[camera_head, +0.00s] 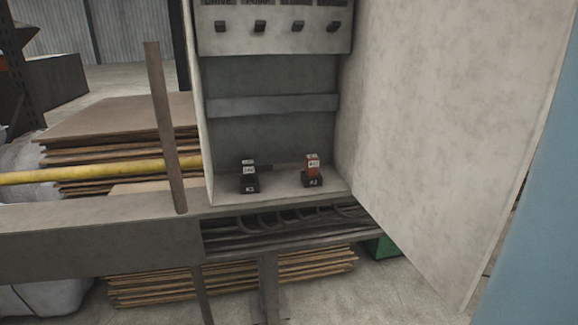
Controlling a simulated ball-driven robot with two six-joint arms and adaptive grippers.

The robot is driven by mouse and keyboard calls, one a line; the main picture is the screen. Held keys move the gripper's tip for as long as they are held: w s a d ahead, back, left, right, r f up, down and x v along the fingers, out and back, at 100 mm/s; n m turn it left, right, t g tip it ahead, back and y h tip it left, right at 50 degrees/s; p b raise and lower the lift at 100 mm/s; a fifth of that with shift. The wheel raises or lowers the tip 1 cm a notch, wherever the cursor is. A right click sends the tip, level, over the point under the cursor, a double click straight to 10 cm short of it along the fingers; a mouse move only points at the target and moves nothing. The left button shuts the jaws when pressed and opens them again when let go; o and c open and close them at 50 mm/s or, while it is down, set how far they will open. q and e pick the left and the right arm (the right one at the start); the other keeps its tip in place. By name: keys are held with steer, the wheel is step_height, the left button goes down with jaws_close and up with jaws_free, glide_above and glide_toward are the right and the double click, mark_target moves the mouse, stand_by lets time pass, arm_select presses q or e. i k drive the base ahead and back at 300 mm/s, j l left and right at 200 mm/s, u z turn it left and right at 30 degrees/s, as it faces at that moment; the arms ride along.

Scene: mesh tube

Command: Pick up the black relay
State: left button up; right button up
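A black relay (248,168) with a pale label stands at the left on the floor of an open grey cabinet (270,82). It appears to sit in a dark socket block (250,185) with a small white marking. Neither of my grippers is in view.
The cabinet door (455,110) stands open on the right. A panel with several dark switches (297,27) hangs above the relays. A brown post (165,125) and a yellow pipe (95,172) are at the left. Cables (290,222) lie below the cabinet.

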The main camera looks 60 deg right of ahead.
mark_target(248, 165)
steer(key=i+l+z, duration=0.15)
steer(key=i+z, duration=0.5)
steer(key=z, duration=0.2)
steer(key=i+z, duration=0.45)
steer(key=k, duration=0.1)
